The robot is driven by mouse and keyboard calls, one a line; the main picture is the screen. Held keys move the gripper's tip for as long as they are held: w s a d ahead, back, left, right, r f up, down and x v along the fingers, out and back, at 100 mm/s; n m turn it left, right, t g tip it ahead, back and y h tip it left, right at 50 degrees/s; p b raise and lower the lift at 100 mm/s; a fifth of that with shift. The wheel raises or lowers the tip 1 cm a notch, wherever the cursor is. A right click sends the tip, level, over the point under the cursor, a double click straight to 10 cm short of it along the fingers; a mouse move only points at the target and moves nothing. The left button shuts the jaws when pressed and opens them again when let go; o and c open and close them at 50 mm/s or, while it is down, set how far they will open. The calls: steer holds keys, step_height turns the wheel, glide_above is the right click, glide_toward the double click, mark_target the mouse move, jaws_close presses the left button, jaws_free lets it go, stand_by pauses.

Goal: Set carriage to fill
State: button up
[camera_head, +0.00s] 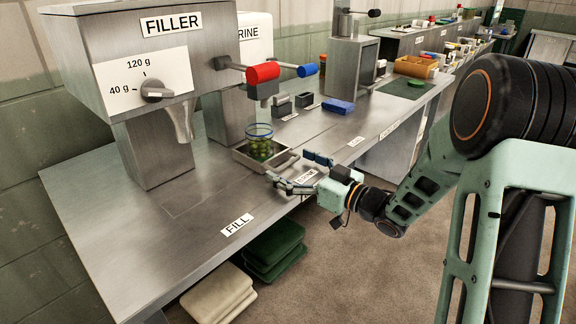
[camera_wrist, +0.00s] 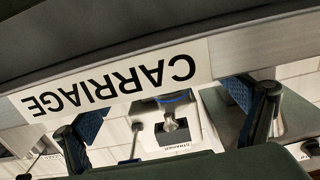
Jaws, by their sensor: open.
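The carriage (camera_head: 243,157) is a shallow metal tray on the counter, right of the filler (camera_head: 145,75). A glass jar with green pieces (camera_head: 260,147) stands on it. In the wrist view, the CARRIAGE plate (camera_wrist: 110,85) appears upside down, close up, and my blue-padded fingers (camera_wrist: 165,115) are spread wide; contact cannot be told.
The filler's dial (camera_head: 157,91) lies between 40 g and 120 g marks. A red-handled lever (camera_head: 263,72) and a blue-handled lever (camera_head: 307,70) stick out above the counter. The counter between carriage and FILL label is clear. Folded cloths (camera_head: 275,250) lie below.

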steer(key=shift+w+a, duration=0.3)
steer(key=shift+a, duration=0.1)
steer(key=c, duration=1.7)
steer(key=shift+o, duration=0.2)
